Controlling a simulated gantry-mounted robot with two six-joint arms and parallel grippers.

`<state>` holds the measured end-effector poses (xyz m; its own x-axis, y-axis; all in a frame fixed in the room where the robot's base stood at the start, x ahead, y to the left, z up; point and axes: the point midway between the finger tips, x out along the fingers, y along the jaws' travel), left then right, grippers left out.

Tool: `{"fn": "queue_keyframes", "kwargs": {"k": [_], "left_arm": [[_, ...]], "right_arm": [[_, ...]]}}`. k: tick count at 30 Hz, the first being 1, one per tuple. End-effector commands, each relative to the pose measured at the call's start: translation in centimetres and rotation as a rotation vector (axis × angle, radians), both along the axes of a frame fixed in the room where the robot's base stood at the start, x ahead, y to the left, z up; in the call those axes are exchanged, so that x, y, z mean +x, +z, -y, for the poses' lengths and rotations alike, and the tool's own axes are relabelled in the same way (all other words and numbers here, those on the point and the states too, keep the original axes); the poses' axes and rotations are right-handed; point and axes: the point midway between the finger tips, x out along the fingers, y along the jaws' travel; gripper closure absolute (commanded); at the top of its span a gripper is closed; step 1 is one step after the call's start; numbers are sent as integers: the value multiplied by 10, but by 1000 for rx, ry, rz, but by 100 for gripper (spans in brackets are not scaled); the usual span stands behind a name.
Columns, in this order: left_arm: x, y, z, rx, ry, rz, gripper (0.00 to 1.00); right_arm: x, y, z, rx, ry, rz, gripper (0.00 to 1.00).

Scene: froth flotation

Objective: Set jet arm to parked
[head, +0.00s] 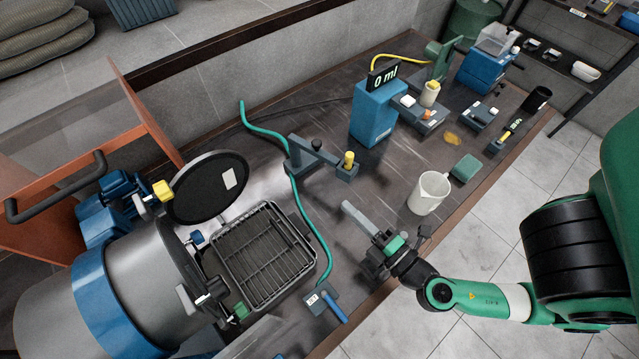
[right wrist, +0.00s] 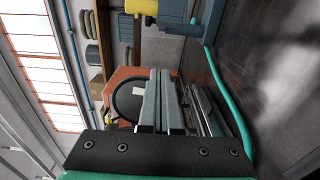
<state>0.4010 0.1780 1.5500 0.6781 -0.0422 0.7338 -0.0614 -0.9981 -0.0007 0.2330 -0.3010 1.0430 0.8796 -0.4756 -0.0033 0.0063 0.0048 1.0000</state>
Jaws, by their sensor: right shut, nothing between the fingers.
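The jet arm appears to be the grey-blue jointed bar (head: 316,156) near the middle of the table in the head view. It has a dark knob on top and a yellow knob (head: 348,159) on a block at its right end. In the right wrist view a yellow knob (right wrist: 141,7) shows at the top edge, partly cut off. My right gripper (head: 347,207) is in front of the bar, toward the table's front edge, and apart from it. Its fingers (right wrist: 158,75) are together and empty. I cannot see my left gripper.
A teal hose (head: 263,131) runs past the bar toward the front. A wire rack (head: 262,250) and a round-lidded drum (head: 140,275) stand left. A blue unit with display (head: 372,112) stands behind right. A white jug (head: 428,192) is right of my gripper.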

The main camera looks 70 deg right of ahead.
Motion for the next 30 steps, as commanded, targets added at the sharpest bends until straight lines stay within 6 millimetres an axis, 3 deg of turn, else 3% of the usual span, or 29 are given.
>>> {"fn": "queue_keyframes", "kwargs": {"k": [14,25,30], "left_arm": [[0,12,0,0,1,1,50],[0,50,0,0,1,1,50],[0,43,0,0,1,0,50]], "right_arm": [[22,5,14,2,-11,6,100],[94,9,51,2,-4,7,100],[83,3,73,2,-8,5,100]]}}
